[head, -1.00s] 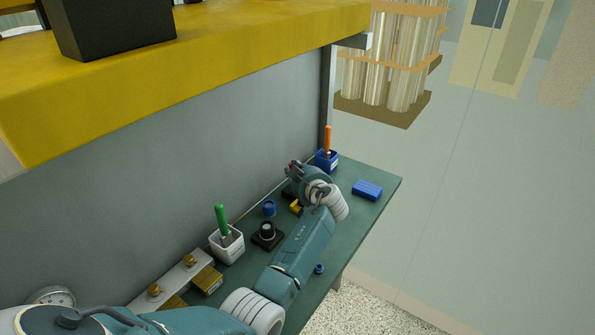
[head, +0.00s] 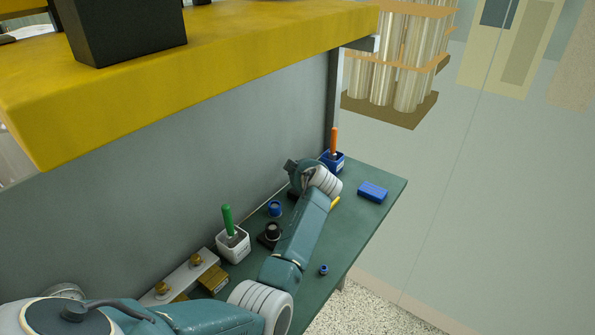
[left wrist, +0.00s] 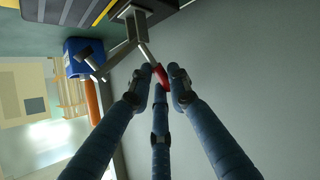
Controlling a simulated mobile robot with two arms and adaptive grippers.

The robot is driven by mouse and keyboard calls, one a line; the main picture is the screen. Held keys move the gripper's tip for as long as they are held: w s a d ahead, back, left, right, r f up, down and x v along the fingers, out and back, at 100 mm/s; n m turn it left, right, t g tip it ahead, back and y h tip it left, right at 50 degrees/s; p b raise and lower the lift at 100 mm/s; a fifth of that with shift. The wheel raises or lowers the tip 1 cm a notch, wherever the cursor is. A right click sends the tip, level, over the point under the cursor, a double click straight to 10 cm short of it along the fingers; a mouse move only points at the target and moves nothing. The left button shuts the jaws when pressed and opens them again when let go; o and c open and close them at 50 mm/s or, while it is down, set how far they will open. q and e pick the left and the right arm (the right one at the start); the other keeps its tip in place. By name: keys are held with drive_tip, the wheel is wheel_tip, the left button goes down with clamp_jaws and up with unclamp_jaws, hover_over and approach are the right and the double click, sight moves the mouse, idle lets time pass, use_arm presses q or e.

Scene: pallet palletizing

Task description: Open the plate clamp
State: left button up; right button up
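The plate clamp (left wrist: 135,35) shows at the top of the left wrist view, a grey metal clamp with bent arms and a red grip (left wrist: 178,77). My left gripper (left wrist: 162,75) has its three blue fingers drawn close around the red grip. I cannot tell whether they press on it. In the head view my left gripper (head: 296,172) is over the far part of the green bench, and my own arm mostly hides the clamp. My right gripper is in neither view.
A blue holder (head: 334,161) with an orange-handled tool stands just beyond the gripper. A blue block (head: 372,192) lies to the right. A white cup (head: 233,245) with a green-handled tool is nearer. The grey panel (head: 230,140) rises behind the green bench (head: 350,225).

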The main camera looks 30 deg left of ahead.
use_arm(q)
drive_tip(key=o, duration=0.4)
drive_tip(key=v, duration=0.7)
drive_tip(key=shift+d, duration=0.25)
drive_tip(key=shift+s+r, duration=0.1)
drive_tip(key=shift+s, duration=0.05)
